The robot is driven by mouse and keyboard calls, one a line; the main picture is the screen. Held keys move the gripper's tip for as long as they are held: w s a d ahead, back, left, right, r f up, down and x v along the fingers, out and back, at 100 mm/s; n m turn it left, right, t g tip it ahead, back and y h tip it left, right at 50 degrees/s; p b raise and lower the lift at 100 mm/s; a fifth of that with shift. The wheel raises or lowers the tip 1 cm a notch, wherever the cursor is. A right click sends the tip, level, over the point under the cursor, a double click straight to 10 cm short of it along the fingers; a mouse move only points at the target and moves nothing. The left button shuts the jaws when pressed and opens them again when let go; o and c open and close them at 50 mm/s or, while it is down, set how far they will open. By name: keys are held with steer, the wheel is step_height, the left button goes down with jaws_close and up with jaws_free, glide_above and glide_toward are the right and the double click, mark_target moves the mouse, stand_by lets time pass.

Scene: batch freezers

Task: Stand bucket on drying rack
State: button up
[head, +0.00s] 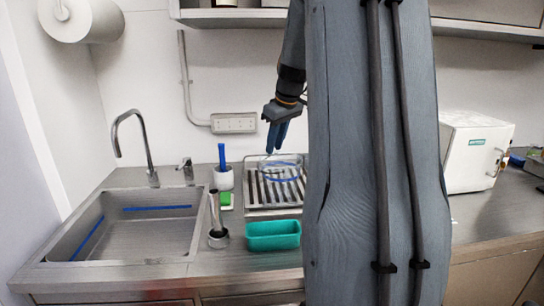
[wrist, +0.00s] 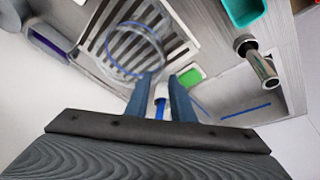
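A clear bucket (head: 281,170) with a blue rim stands on the slatted metal drying rack (head: 272,210), behind the teal tub. In the wrist view the bucket (wrist: 136,50) shows as a clear round outline over the dark slats of the rack (wrist: 95,22); it looks upright. My gripper (head: 276,138) points down just above the bucket. In the wrist view my gripper (wrist: 166,78) has its two blue fingers apart with nothing between them. The left finger's tip overlaps the bucket's near rim; I cannot tell if they touch.
A sink (head: 135,225) with a tap lies left. A white pot (head: 223,178) with a blue-handled brush, a green sponge (head: 226,199), a metal cylinder (head: 217,235) and the teal tub (head: 272,236) crowd around the rack. A white box-shaped appliance (head: 470,150) stands right. A shelf hangs above.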

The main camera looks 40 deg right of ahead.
steer(key=s+a+f+g, duration=0.1)
steer(key=s+a+f, duration=0.15)
steer(key=a, duration=0.45)
steer(key=s+a+f+m, duration=0.1)
steer(key=s+a+f, duration=0.1)
steer(key=a+f, duration=0.35)
steer(key=s+a+f+g, duration=0.1)
steer(key=s+a, duration=0.1)
steer(key=a, duration=0.7)
steer(key=s+a+f, duration=0.7)
steer(key=s+a, duration=0.4)
steer(key=s, duration=0.1)
steer(key=shift+s+a+m+g, duration=0.25)
steer(key=shift+m+g, duration=0.05)
steer(key=shift+f+b, duration=0.25)
steer(key=shift+b, duration=0.05)
